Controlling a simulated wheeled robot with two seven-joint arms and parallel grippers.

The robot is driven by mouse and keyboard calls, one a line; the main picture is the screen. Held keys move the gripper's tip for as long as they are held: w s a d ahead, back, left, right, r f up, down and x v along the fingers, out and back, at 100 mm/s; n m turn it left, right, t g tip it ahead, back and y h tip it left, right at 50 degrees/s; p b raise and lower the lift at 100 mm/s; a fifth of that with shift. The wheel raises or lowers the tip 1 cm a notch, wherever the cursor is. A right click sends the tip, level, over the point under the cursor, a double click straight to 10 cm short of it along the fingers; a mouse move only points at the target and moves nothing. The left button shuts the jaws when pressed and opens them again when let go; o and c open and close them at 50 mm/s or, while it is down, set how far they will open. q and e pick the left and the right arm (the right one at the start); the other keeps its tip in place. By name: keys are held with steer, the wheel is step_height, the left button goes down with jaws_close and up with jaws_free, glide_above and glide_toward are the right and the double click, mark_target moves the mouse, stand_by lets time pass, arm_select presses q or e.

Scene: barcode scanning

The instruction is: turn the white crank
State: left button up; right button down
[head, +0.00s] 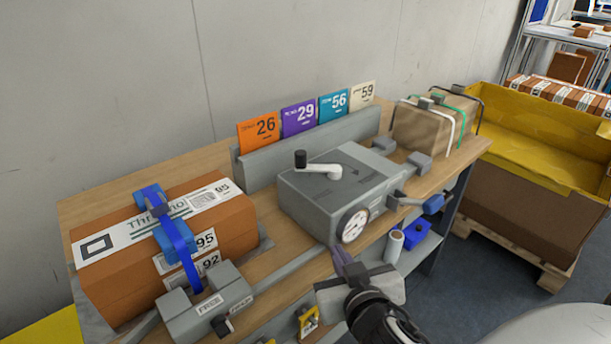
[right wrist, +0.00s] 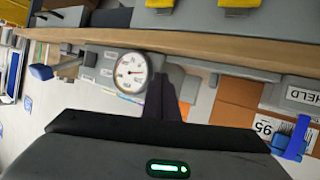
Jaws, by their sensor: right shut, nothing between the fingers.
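The white crank (head: 321,171) with a black knob (head: 300,158) lies on top of a grey box-shaped machine (head: 335,195) on the bench. Its arm points left, with the knob at the left end. A round dial (head: 354,225) sits on the machine's front; the dial also shows in the right wrist view (right wrist: 132,71). My right gripper (head: 342,258) is in front of the machine, below the dial and well apart from the crank. Its dark fingers (right wrist: 163,98) are shut and empty. The crank cannot be made out in the right wrist view. My left gripper is not in view.
An orange-brown parcel (head: 120,270) under a blue clamp (head: 178,240) stands left of the machine. Numbered cards (head: 298,117) stand in a grey rack (head: 310,130) behind it. A strapped box (head: 430,130) is at the right. A yellow-lined crate (head: 540,150) stands beyond the bench.

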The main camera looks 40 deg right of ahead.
steer(key=w+a+r+t, duration=0.1)
steer(key=w+r+t, duration=0.35)
steer(key=r, duration=0.45)
steer(key=p, duration=0.3)
glide_toward(302, 161)
steer(key=shift+h, duration=0.4)
steer(key=x, duration=0.5)
steer(key=shift+w+a, duration=0.15)
steer(key=shift+a, duration=0.05)
steer(key=shift+w+d+f+p, duration=0.15)
steer(key=shift+w+d+p, duration=0.15)
steer(key=shift+w, duration=0.3)
steer(key=shift+m, duration=0.3)
